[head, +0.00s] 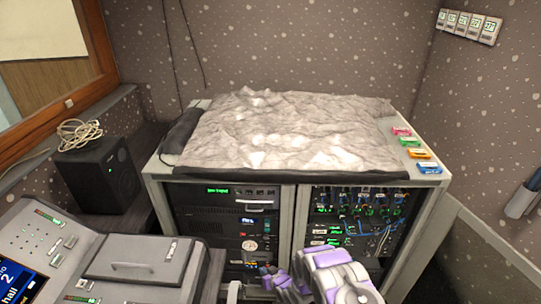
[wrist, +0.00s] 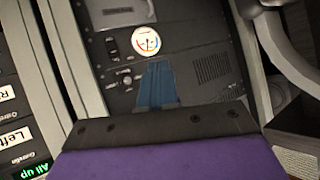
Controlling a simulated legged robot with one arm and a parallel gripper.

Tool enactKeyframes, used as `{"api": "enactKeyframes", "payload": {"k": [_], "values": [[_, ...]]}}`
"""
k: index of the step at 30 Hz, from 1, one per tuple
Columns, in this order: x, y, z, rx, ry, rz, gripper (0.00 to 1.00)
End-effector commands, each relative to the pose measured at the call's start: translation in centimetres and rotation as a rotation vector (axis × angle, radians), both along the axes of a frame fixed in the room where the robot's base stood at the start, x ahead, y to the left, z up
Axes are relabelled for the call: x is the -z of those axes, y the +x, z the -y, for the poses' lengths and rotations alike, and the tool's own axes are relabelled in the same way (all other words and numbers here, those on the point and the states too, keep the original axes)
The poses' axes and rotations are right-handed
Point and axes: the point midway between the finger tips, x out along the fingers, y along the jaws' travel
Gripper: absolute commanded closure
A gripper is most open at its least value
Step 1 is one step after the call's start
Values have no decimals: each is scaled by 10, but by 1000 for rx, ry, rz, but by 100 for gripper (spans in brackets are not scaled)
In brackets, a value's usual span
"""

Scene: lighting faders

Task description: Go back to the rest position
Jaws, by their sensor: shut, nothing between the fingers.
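My gripper shows in the wrist view (wrist: 157,84) as short blue fingers closed together beyond a black and purple body. Nothing is between them. They are in front of a dark rack panel (wrist: 205,65) with a round white dial label (wrist: 146,41). In the head view my purple and grey arm is folded low at the bottom centre, in front of the rack cabinet (head: 291,210). I cannot make out the fingertips there. A grey control console (head: 125,270) with a lit screen (head: 18,284) stands at the lower left.
A grey crumpled cover (head: 280,130) lies on the cabinet top, with several coloured cassettes (head: 418,153) at its right. A black speaker (head: 98,175) carries a coiled cable (head: 79,133). In the wrist view, labelled strips (wrist: 14,140) stand at the left.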

Motion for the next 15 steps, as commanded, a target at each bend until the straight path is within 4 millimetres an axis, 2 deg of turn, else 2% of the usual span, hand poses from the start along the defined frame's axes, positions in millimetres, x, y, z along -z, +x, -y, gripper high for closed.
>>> {"api": "enactKeyframes", "payload": {"k": [11,15], "values": [[-44,24,44,40,-140,-52,100],[-77,33,73,76,-223,-93,100]]}}
